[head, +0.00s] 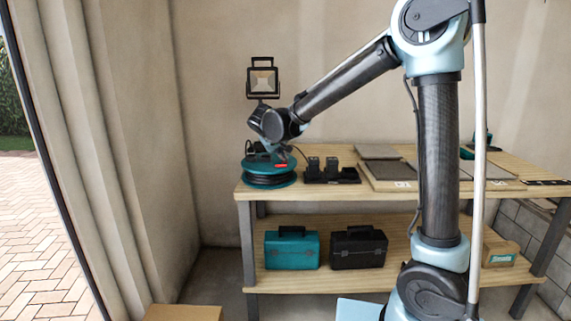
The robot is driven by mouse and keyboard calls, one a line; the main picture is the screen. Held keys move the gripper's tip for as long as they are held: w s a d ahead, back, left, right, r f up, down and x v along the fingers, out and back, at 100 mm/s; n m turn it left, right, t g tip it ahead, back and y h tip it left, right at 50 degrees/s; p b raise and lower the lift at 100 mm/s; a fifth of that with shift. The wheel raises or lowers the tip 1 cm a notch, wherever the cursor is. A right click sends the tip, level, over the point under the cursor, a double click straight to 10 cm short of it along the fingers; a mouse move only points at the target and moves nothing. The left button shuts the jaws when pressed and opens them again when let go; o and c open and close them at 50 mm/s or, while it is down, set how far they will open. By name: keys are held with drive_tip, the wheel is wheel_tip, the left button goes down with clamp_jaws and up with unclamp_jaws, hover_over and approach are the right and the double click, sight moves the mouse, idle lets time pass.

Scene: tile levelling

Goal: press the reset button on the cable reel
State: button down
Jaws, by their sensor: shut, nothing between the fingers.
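The cable reel (269,183) is teal with black cable wound on it and lies flat at the left end of the wooden workbench (330,187). A small red button (281,166) shows on its top face, toward the right. My gripper (281,158) is just above the reel top, pointing down, with its tips close to the red button. It is shut and empty. Whether the tips touch the button or the reel cannot be told from this view. Part of the reel's top is hidden behind my gripper and wrist.
A work light (262,80) stands behind the reel. Black chargers (331,172) sit just right of it, then tiles (393,173) on a board. Teal (292,250) and black (358,250) toolboxes stand on the lower shelf. A cardboard box (183,313) is at the front left.

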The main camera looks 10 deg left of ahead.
sight(282, 161)
drive_tip(key=shift+f, duration=0.15)
idle(0.6)
drive_tip(key=shift+r, duration=0.9)
drive_tip(key=shift+r, duration=0.15)
wheel_tip(282, 161, up, 5)
drive_tip(key=shift+f, duration=0.1)
idle(0.6)
